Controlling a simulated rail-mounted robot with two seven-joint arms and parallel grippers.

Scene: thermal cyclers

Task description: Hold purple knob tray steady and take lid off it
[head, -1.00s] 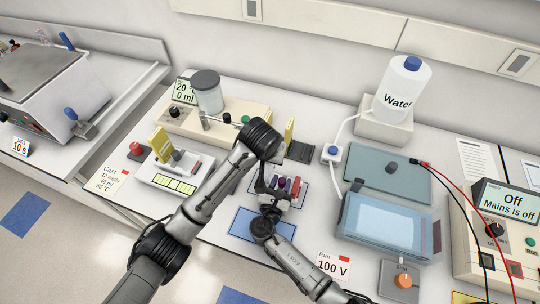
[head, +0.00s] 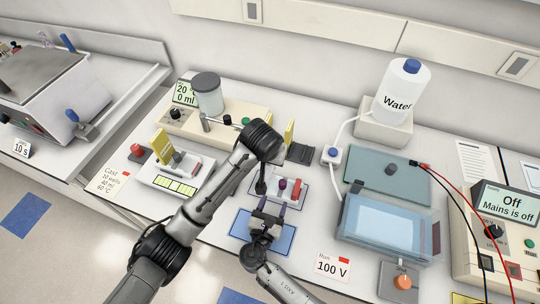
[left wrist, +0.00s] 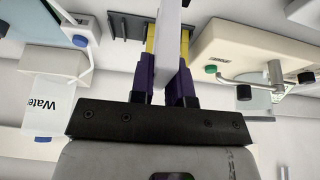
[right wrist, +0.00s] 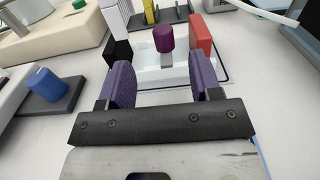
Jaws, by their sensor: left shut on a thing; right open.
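The white tray (head: 290,196) with a purple knob (head: 283,183) stands on the bench in the head view. In the right wrist view, the knob (right wrist: 164,38) is above a white part of the tray (right wrist: 180,74), between a black block (right wrist: 118,52) and a red block (right wrist: 200,36). I cannot make out the lid's edge. My right gripper (head: 271,206) is open and empty in front of the tray, apart from the knob.
A blue mat (head: 248,232) lies under my right gripper. A clear blue tank (head: 385,222) stands to the right, with a Run 100 V card (head: 332,267) in front.

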